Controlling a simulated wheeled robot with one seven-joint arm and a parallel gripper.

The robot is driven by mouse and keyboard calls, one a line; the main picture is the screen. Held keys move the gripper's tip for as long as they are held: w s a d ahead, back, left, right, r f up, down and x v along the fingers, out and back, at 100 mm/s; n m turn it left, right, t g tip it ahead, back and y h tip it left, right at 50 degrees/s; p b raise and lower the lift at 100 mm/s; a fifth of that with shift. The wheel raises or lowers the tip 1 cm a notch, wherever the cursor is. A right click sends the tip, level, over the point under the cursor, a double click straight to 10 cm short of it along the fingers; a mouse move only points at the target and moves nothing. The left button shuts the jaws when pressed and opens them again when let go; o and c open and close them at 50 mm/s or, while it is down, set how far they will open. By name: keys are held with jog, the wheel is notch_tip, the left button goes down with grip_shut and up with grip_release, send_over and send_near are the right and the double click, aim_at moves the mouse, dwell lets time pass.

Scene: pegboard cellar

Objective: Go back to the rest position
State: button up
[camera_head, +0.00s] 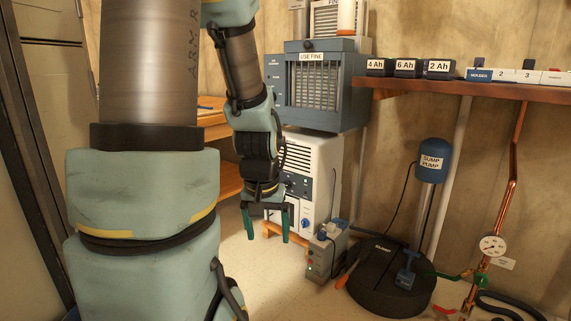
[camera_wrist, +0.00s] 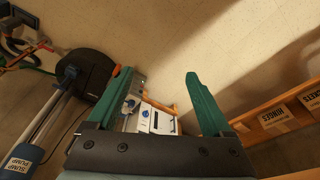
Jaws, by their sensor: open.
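My gripper (camera_head: 264,224) hangs from my arm with its two green fingers pointing down. It is open, with nothing between the fingers. In the head view it hangs in front of the left side of a white dehumidifier-like unit (camera_head: 318,165). In the wrist view the gripper (camera_wrist: 158,88) shows its fingers spread wide apart, with part of the white unit (camera_wrist: 157,121) and bare floor behind them.
A blue-grey box labelled USE FINE (camera_head: 316,90) sits on the white unit. A small grey device (camera_head: 327,250) stands beside it. A sump pump (camera_head: 433,160) rises by a black round lid (camera_head: 385,285). A wooden shelf (camera_head: 450,88) holds labelled batteries. Pale floor (camera_head: 240,270) is clear below my gripper.

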jog(key=s+a+r, duration=0.2)
jog(key=s+a, duration=0.1)
jog(key=s, duration=0.1)
jog(key=w+p+v, duration=0.3)
jog(key=p+v, duration=1.4)
jog(key=w+d+r+p+v, duration=0.1)
jog(key=w+p+v, duration=0.3)
jog(key=p+v, duration=1.3)
jog(key=shift+w+d+r+g+p, duration=0.2)
jog(key=shift+w+r+g+p, duration=0.15)
jog(key=shift+p, duration=0.4)
jog(key=shift+c, duration=0.2)
